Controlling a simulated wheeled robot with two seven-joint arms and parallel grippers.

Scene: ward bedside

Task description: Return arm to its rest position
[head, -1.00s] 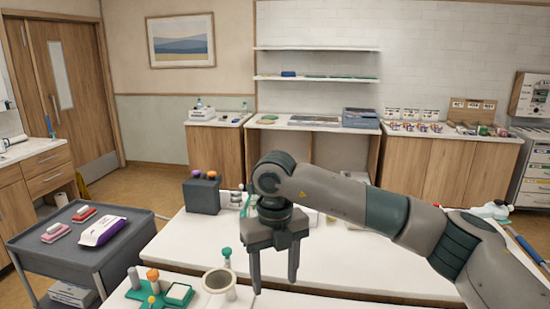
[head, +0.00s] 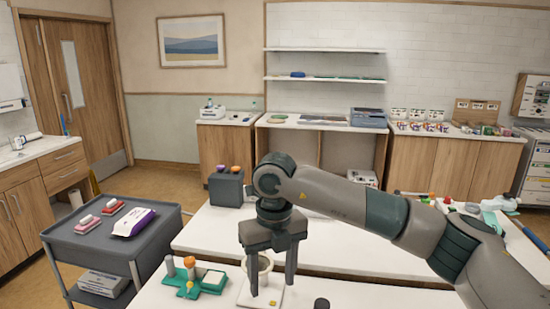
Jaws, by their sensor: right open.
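My right gripper (head: 273,283) hangs fingers down above the white bedside table (head: 215,233), in the middle of the head view. Its jaws are open, with nothing seen between them except the things behind. My right arm reaches in from the lower right, bent at the wrist. A white stand with a ring (head: 262,265) shows behind the fingers, partly hidden by them; I cannot tell whether they touch. My left gripper is not in view.
A green holder (head: 209,284) with several pegs stands left of the gripper. A dark block (head: 226,189) with knobs stands behind. A grey cart (head: 165,238) with a wipes pack (head: 134,222) is at left. White table is clear at centre right.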

